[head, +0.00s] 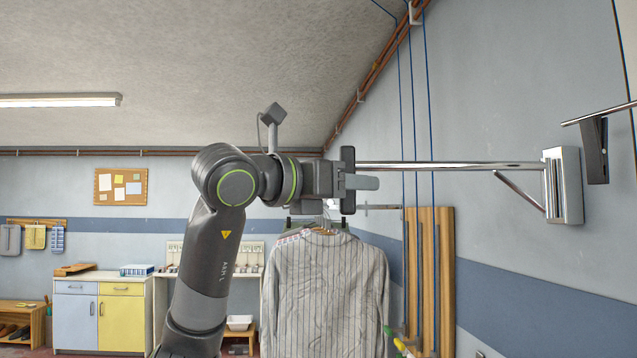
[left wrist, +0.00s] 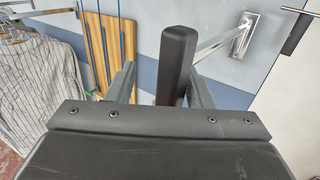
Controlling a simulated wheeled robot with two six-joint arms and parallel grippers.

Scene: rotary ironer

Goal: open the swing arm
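The swing arm (head: 450,166) is a chrome bar that runs level from a wall bracket (head: 564,186) at the right towards my left gripper (head: 362,182). A short diagonal brace joins the bar to the bracket. In the left wrist view, a dark upright grip (left wrist: 178,62) stands between the two grey fingers of my left gripper (left wrist: 160,88), with the chrome bar behind it. The fingers are apart, with a visible gap on the grip's left side. The grip overlaps the right finger, so contact there cannot be told. My right gripper is not in view.
A striped shirt (head: 325,290) hangs on a rail below my left gripper. Wooden boards (head: 430,275) and blue lines stand by the wall. Another dark bracket with a rod (head: 594,150) is at the far right. Cabinets (head: 100,312) stand at the back left.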

